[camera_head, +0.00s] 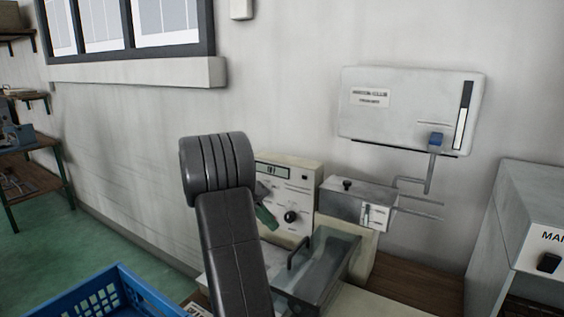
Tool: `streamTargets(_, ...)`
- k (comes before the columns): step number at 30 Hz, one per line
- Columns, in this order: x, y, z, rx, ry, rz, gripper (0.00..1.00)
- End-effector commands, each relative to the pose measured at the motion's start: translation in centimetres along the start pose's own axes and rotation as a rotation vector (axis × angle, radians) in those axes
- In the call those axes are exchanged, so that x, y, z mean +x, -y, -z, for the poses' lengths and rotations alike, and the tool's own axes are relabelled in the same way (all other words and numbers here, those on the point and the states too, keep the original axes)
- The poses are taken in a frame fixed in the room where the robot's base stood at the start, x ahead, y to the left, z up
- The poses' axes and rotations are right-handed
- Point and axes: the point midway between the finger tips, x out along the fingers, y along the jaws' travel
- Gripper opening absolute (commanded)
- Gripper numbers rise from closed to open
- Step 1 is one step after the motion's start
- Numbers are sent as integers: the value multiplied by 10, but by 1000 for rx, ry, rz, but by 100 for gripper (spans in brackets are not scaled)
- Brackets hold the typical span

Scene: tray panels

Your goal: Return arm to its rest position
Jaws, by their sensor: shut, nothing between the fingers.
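My dark grey arm rises from the bottom middle, and its ribbed joint hides what lies behind it. Just right of the joint, a small dark and green end that looks like my gripper (266,216) shows in front of the cream instrument (296,178). The gripper is mostly hidden by the arm; it is shut, and I see nothing held in it. Whether it touches the instrument I cannot tell.
A clear-lidded bath (328,262) with a dark handle sits below the instrument. A grey box with metal rods (345,203) stands beside it, under a white wall unit (410,108). A blue crate (125,287) is at lower left. A grey cabinet (525,225) stands at right.

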Motion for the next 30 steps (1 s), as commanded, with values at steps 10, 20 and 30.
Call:
streamTargets(10,59,2,-1,-6,0,-10,0)
streamTargets(20,75,2,-3,-8,2,-11,0)
streamTargets(30,74,2,0,-11,6,-12,0)
